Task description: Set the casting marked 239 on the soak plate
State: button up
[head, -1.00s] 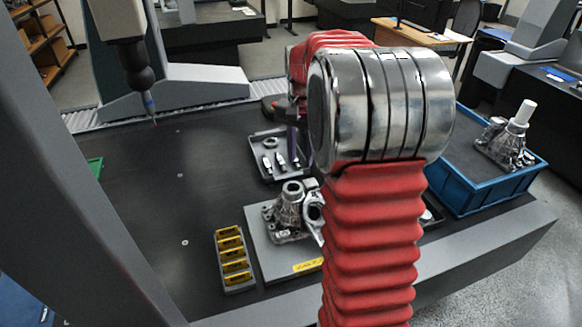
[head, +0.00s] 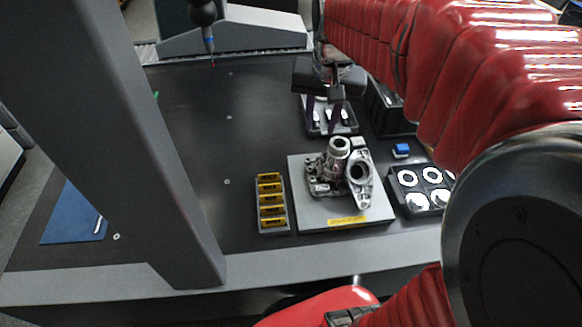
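A light grey plate (head: 312,212) with a yellow label lies on the dark table; its text is too small to read, so I cannot confirm that it is the soak plate. A grey metal casting (head: 325,172) with an upright round neck stands on it. A paler casting piece with a round hole (head: 361,185) is at its right side; I cannot tell whether they are one part. No number 239 is legible. My gripper (head: 324,118) points down over the small parts tray, behind the plate. Its two purple fingers are apart, with nothing visibly held.
A grey rack with yellow blocks (head: 271,204) is left of the plate. A black tray with white rings (head: 420,188) and a blue block (head: 401,150) are right. The parts tray (head: 343,132) is behind.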

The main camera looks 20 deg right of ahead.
jog(key=s+a+f+n+t, duration=0.1)
jog(key=s+a+n+t, duration=0.2)
jog(key=s+a+n, duration=0.3)
jog(key=shift+s+a+f+y, duration=0.35)
jog(key=shift+s+a, duration=2)
jog(key=shift+s, duration=1.15)
